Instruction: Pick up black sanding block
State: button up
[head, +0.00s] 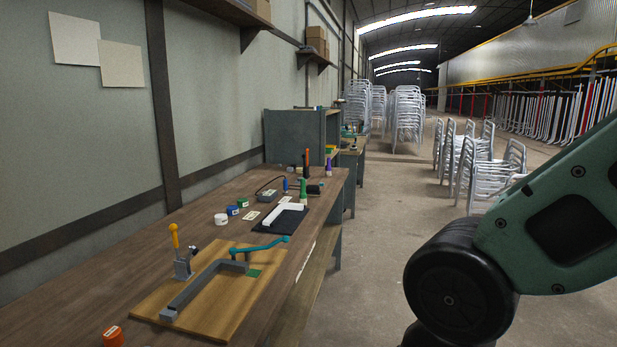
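A small dark object (315,189) lies near the far right part of the workbench (130,285), beside upright tools. It may be the black sanding block, but it is too small to tell for sure. My gripper is out of view. Only links of my green and black arm show at the right, over the floor and apart from the bench.
A wooden board (225,312) with a grey bracket and a yellow-handled clamp (181,252) takes the near bench. Beyond are a black mat (265,222) with a white angled part, small tubs and tools. Stacked chair frames (407,118) stand behind; the aisle (385,215) is clear.

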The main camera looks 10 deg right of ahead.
aim_at(311, 190)
jog(key=i+l+u, duration=0.2)
jog(key=i+l, duration=1.15)
jog(key=i+j, duration=0.15)
jog(key=i, duration=0.2)
jog(key=i+j, duration=0.1)
jog(key=i, duration=0.25)
